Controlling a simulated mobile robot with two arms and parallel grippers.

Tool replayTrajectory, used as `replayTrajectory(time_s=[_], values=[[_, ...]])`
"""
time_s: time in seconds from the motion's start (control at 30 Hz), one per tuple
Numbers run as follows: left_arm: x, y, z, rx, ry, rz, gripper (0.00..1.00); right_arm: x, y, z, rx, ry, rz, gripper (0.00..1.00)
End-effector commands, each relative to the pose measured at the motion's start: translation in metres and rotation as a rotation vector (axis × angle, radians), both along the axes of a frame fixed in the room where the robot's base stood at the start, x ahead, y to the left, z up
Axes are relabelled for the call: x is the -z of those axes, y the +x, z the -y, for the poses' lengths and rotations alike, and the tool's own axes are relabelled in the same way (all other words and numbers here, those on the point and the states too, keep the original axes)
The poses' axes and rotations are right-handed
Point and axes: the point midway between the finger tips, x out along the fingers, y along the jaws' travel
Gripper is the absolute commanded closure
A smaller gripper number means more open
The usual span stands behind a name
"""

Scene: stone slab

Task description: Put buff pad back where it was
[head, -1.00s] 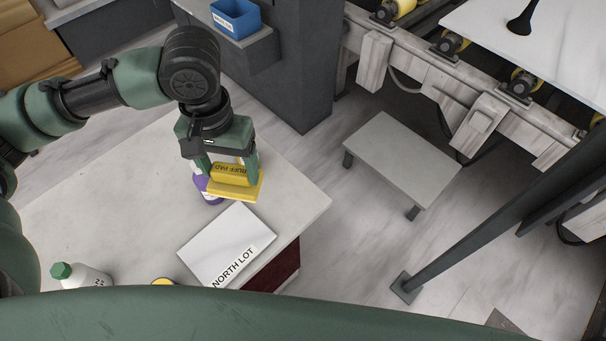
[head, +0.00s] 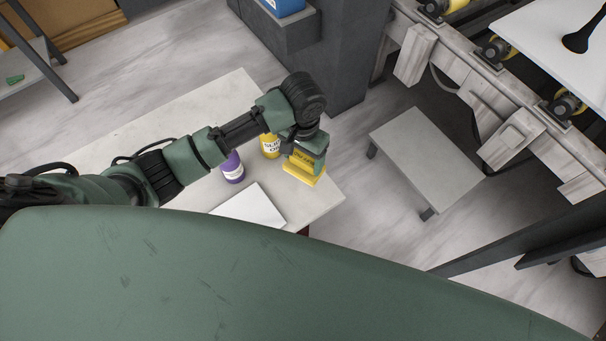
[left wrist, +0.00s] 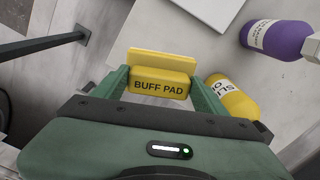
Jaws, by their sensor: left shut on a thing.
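The buff pad (head: 303,168) is a yellow block on a wider yellow base, near the table's right corner in the head view. My left gripper (head: 308,160) is shut on it. In the left wrist view the buff pad (left wrist: 160,82) sits between the two green fingers, its label facing the camera. I cannot tell whether its base touches the table (head: 320,197). My right gripper is not in view.
A yellow bottle (head: 270,146) stands close beside the pad, and a purple bottle (head: 232,167) is farther left. A white slab (head: 250,205) lies at the table's front. A low grey bench (head: 425,160) stands right of the table.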

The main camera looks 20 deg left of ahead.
Motion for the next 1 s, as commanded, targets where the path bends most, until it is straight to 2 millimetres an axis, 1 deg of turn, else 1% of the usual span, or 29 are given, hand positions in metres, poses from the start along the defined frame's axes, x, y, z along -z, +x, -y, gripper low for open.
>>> replayTrajectory(time_s=[0.03,0.1,0.2,0.43,0.6,0.7,1.0], values=[[0.013,-0.001,0.000,-0.001,0.002,-0.006,0.72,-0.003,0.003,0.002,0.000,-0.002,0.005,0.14],[0.030,-0.001,0.000,-0.001,0.002,-0.004,0.72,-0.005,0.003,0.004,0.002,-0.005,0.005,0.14],[0.049,-0.001,0.000,0.000,0.002,-0.003,0.72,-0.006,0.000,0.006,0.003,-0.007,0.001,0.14],[0.070,0.000,0.000,0.000,0.000,0.000,0.72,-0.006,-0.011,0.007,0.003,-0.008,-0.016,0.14],[0.094,0.000,0.000,0.000,0.000,-0.001,0.72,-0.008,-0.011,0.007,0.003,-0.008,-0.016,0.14],[0.101,0.000,0.000,0.000,0.000,0.001,0.72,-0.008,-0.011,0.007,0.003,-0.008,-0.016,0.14],[0.103,0.000,0.000,0.001,-0.002,0.002,0.72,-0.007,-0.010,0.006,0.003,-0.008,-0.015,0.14]])
